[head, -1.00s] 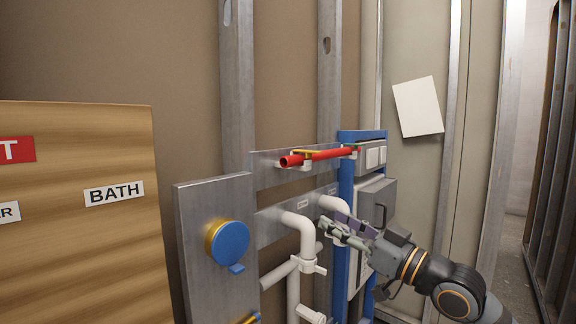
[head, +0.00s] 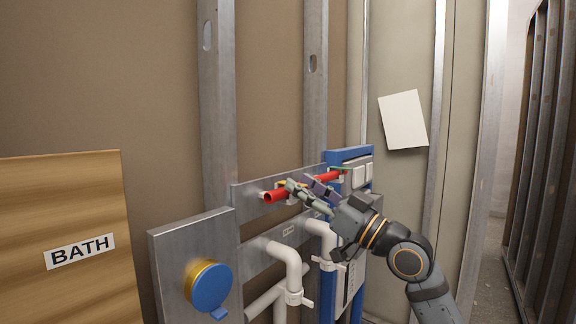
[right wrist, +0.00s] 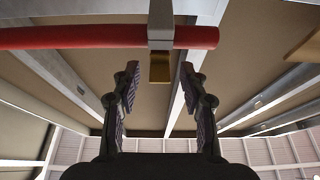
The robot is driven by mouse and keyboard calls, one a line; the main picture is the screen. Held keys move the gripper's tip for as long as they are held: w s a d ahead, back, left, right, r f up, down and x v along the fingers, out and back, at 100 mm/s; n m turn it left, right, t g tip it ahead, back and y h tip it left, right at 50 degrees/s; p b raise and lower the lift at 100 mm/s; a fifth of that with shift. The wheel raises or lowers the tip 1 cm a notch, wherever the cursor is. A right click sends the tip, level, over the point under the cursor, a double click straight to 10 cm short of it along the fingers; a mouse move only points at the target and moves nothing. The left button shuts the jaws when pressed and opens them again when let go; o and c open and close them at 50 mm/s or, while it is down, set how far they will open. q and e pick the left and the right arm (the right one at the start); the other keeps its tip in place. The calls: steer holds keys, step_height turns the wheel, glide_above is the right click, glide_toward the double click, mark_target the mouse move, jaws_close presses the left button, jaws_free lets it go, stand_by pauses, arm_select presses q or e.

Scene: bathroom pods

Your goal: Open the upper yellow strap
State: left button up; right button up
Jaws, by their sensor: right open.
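The red pipe (head: 275,196) runs along a metal wall rail, held by clips. In the right wrist view the pipe (right wrist: 80,37) crosses the top, with a pale clip and the yellow strap's tab (right wrist: 160,68) hanging from it. In the head view only a little of the yellow strap (head: 281,184) shows; my gripper hides the rest. My right gripper (head: 299,183) is open at the pipe. Its fingertips (right wrist: 160,76) stand on either side of the tab, with gaps on both sides. My left gripper is not in view.
White pipes (head: 292,265) run below the rail. A metal panel with a blue round cap (head: 210,287) stands to the left, in front of the rail. A blue frame with white boxes (head: 350,155) is behind my right gripper. A wooden BATH board (head: 70,215) is at far left.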

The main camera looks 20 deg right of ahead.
steer(key=p+x, duration=0.1)
steer(key=x, duration=0.3)
steer(key=shift+r, duration=0.1)
steer(key=shift+w+a+p, duration=0.3)
steer(key=shift+w+p, duration=0.05)
steer(key=shift+w, duration=0.05)
jaws_close()
